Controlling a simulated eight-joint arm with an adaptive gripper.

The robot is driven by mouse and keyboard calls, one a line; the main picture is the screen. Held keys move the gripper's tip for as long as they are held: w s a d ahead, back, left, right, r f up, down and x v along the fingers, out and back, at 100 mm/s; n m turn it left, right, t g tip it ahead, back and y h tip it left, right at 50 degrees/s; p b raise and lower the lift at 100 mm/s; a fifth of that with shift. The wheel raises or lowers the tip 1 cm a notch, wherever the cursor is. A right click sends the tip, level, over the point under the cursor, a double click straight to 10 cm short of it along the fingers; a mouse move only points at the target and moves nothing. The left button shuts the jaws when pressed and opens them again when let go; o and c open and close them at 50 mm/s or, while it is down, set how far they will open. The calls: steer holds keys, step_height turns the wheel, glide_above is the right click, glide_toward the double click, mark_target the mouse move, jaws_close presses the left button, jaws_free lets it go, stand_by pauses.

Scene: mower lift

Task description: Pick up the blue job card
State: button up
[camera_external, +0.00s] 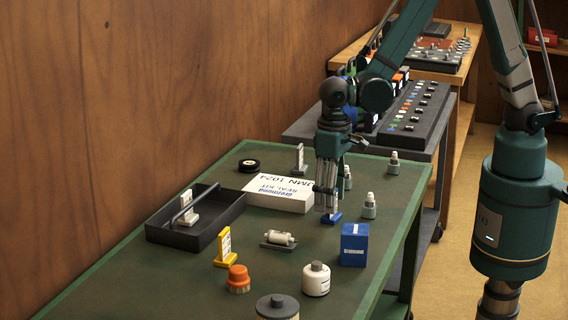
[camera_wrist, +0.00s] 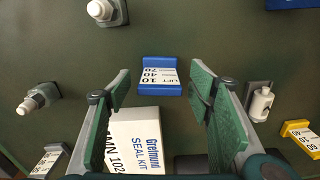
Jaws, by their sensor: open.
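The blue job card (camera_external: 333,218) stands on the green table, with a blue base and a white printed face. In the wrist view the blue job card (camera_wrist: 160,72) lies centred ahead of the fingers, its print "LIFT 10 40 70" upside down. My gripper (camera_external: 328,203) is over it in the external view and partly hides it. In the wrist view my gripper (camera_wrist: 161,78) is open and empty, one finger to each side of the card, with gaps on both sides.
A white seal kit box (camera_external: 278,195) lies close by. A blue box (camera_external: 354,246), a white bottle (camera_external: 316,280), a small cylinder on a stand (camera_external: 279,238) and a yellow card (camera_external: 224,248) stand nearer. Small bottles (camera_external: 369,206) stand right; a black tray (camera_external: 196,238) is left.

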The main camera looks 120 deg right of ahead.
steer(key=shift+f, duration=1.4)
steer(key=c, duration=1)
